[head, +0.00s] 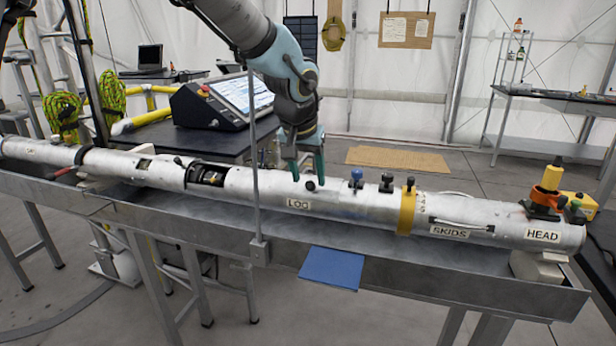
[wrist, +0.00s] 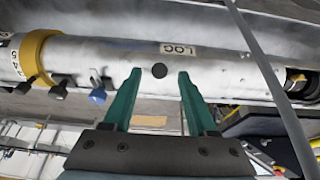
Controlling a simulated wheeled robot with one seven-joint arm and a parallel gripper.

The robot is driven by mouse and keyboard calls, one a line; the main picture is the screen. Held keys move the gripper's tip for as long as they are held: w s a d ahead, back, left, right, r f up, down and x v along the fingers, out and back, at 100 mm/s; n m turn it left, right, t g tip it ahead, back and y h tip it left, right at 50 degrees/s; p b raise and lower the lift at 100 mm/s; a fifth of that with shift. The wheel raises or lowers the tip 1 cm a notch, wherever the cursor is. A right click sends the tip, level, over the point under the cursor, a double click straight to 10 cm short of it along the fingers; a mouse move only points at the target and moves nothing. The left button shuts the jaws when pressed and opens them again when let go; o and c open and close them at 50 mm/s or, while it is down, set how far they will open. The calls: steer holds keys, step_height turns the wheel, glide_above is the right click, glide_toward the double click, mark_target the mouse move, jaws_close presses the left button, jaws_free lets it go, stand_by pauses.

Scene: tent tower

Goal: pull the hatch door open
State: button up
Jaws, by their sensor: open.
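A long silver tube (head: 360,204) lies level in a metal trough, with a "LOG" label (head: 298,204) on its side. A small round black knob (head: 310,185) sits on the tube just above that label. It also shows in the wrist view (wrist: 159,70). I cannot make out the outline of the hatch door around the knob. My gripper (head: 307,175) points down at the tube with its green fingers open. In the wrist view, the fingertips (wrist: 160,78) stand on either side of the knob, with a gap to each side. I cannot tell their exact height over the tube.
Left along the tube is a dark opening (head: 207,175). To the right stand a blue knob (head: 356,178), black knobs (head: 387,182) and a yellow band (head: 407,208). A thin upright rod (head: 254,165) rises near my gripper's left. A console (head: 222,102) stands behind.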

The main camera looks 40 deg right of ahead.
steer(key=shift+x, duration=0.9)
jaws_close()
stand_by(0.9)
